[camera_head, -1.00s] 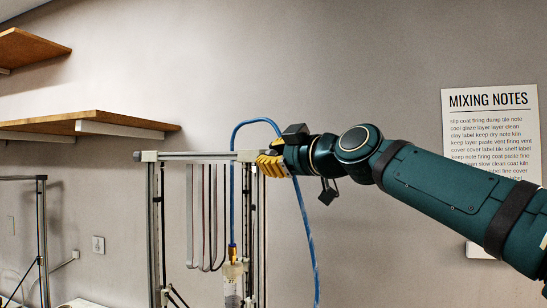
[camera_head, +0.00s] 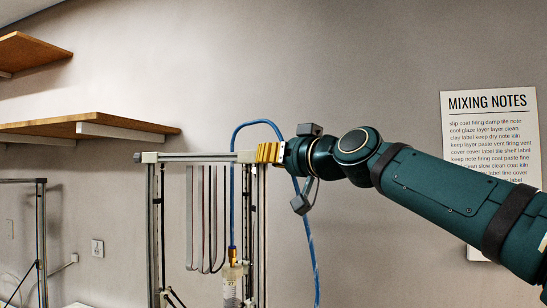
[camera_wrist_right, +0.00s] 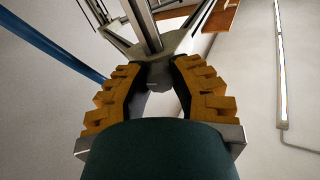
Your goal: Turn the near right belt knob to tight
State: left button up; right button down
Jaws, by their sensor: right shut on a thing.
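My right gripper (camera_head: 264,152) reaches in from the right, level with the top right corner of a tall printer frame (camera_head: 200,156). Its yellow padded fingers are shut on the belt knob at that corner. In the right wrist view the grey knob (camera_wrist_right: 159,78) sits between the two fingers of the gripper (camera_wrist_right: 161,70), just below the frame's corner piece (camera_wrist_right: 172,45). In the head view the fingers hide the knob, and no tightness mark can be read. My left gripper is not in view.
A blue tube (camera_head: 242,126) arches over the frame and hangs behind my right wrist. A syringe-like cylinder (camera_head: 232,285) hangs inside the frame. Wooden shelves (camera_head: 90,123) are on the left wall, and a notes poster (camera_head: 488,130) hangs at right.

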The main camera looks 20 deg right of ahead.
jog(key=m, duration=0.4)
jog(key=shift+r+m+p, duration=0.15)
jog(key=shift+m+p, duration=0.15)
jog(key=shift+p, duration=0.1)
jog(key=shift+m+p, duration=0.45)
jog(key=shift+m, duration=1.25)
jog(key=c, duration=0.7)
grip_release()
jog(key=shift+c, duration=0.2)
jog(key=v, duration=1.2)
jog(key=shift+a, duration=0.1)
